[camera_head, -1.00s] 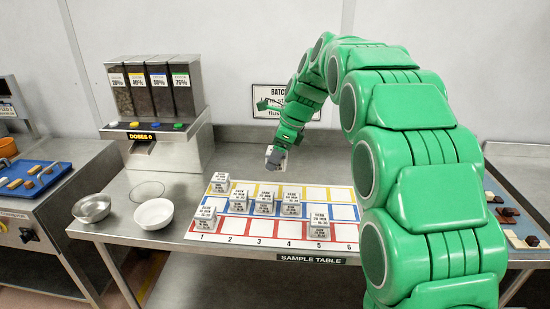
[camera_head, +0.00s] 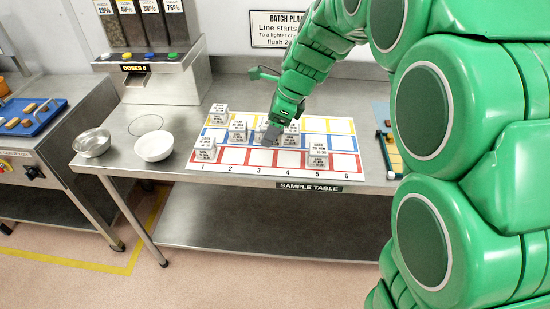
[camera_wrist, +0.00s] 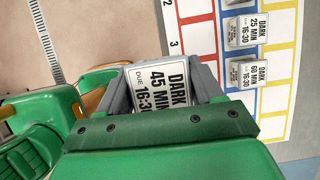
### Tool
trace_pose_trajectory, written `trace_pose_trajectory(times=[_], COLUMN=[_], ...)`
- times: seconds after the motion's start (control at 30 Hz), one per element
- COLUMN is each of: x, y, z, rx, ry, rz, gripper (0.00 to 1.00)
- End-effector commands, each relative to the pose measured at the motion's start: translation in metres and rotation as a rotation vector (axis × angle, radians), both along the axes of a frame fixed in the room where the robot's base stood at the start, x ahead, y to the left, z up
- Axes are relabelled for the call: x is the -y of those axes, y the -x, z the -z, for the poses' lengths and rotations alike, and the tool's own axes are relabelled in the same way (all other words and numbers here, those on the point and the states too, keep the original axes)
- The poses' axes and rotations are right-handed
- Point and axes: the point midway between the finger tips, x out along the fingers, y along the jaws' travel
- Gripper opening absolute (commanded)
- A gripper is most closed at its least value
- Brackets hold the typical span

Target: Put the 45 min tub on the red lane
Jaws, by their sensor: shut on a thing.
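My gripper (camera_head: 268,138) is shut on the 45 min tub, a pale tub labelled DARK, 45 MIN, DUE 16:30. In the wrist view the tub (camera_wrist: 160,84) sits between the two grey fingers, its label facing the camera. In the head view the gripper hides most of it. The red lane (camera_head: 233,156) is the front row of the numbered board. The gripper is low over the board's middle columns, near the red lane. I cannot tell whether the tub touches the board.
In the wrist view a 25 min tub (camera_wrist: 246,27) and a 60 min tub (camera_wrist: 248,73) stand on the blue lane. Red-lane tubs stand at column 1 (camera_head: 205,148) and column 5 (camera_head: 318,155). A white bowl (camera_head: 155,146) and a steel bowl (camera_head: 93,142) stand left.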

Motion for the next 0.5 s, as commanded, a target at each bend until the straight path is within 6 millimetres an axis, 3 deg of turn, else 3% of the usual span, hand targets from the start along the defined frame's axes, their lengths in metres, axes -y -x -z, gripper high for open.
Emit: trace_pose_trajectory(times=[0.2,0.37,0.5], x=[0.004,0.006,0.004], y=[0.034,0.044,0.041], z=[0.013,0.017,0.022], rx=[-0.002,0.002,0.001], ry=[0.004,0.007,0.007], rz=[-0.008,-0.011,-0.012], gripper=[0.32,0.32,0.32])
